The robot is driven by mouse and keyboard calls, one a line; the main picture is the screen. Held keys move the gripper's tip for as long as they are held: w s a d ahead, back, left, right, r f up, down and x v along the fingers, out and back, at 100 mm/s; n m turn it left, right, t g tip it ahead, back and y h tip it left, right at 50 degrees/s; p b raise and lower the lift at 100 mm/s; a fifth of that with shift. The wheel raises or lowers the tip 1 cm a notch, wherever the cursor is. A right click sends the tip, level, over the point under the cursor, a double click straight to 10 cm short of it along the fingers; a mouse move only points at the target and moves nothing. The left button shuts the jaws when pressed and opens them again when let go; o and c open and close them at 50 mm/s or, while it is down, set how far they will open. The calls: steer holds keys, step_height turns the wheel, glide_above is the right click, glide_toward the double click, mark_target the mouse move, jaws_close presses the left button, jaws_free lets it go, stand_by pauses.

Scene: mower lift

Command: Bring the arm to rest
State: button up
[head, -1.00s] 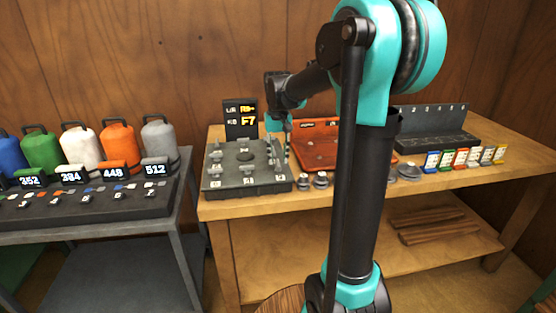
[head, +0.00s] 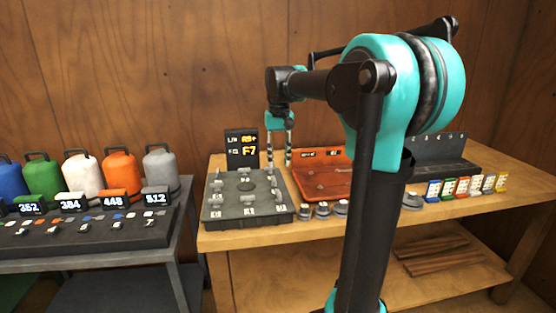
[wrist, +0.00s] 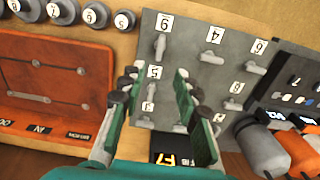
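My gripper (head: 279,158) hangs from my teal and black arm, fingers pointing down, above the back right part of the grey panel with numbered levers (head: 220,208). The grey panel (wrist: 185,75) lies below and beyond the fingertips. My gripper looks clear of the levers.
An orange-red tray (head: 322,182) lies right of the panel. A dark display (head: 241,149) stands behind it. Several round weights (head: 340,207) sit at the bench front. Coloured canisters (head: 119,172) stand on the left table. A dark rack (head: 436,150) is at the right.

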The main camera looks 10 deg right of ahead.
steer(key=s+f, duration=0.3)
steer(key=f, duration=0.1)
steer(key=s+d+f+t, duration=0.1)
steer(key=s+f, duration=0.2)
steer(key=f, duration=0.1)
steer(key=s+d+f+t, duration=0.1)
steer(key=s+f, duration=0.2)
steer(key=f, duration=0.2)
steer(key=shift+d, duration=0.2)
steer(key=s+d+f+t, duration=0.1)
steer(key=s+f+t, duration=0.1)
steer(key=s+f, duration=1.1)
steer(key=shift+s+d, duration=0.3)
steer(key=shift+d, duration=0.1)
